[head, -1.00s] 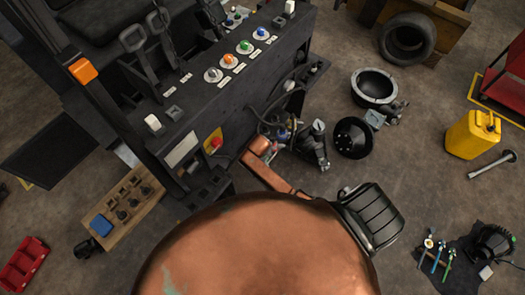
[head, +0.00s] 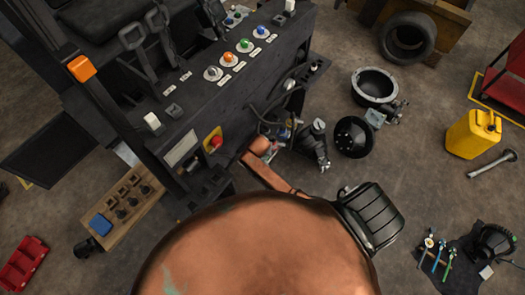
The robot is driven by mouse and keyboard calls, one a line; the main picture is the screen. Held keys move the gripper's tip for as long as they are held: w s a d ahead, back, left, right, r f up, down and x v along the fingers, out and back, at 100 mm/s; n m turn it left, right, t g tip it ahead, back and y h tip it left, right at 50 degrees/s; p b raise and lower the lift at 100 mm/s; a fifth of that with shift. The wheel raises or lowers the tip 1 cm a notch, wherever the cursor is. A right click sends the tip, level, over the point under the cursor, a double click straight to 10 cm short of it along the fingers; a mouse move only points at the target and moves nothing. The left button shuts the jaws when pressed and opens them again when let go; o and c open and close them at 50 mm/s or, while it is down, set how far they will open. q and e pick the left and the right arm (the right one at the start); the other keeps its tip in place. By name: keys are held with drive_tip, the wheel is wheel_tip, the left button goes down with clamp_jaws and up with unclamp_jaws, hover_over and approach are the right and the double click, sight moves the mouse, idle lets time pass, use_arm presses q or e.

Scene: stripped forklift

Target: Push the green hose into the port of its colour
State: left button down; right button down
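In the head view, the green hose (head: 448,263) lies on a dark mat (head: 468,242) on the floor at the lower right, beside a blue hose (head: 437,258) and a pale-topped one (head: 424,251). The green port (head: 245,46) is in the row on the forklift's dark panel, between the orange port (head: 229,58) and the blue port (head: 262,32); a pale port (head: 213,73) ends the row. No hose shows in the green port. Neither gripper shows clearly; dark, crowded parts near the panel's lower side keep me from telling fingers apart. Nothing is seen gripping the green hose.
A red emergency button (head: 216,142) is on the panel. A red bin (head: 22,262) is at lower left.

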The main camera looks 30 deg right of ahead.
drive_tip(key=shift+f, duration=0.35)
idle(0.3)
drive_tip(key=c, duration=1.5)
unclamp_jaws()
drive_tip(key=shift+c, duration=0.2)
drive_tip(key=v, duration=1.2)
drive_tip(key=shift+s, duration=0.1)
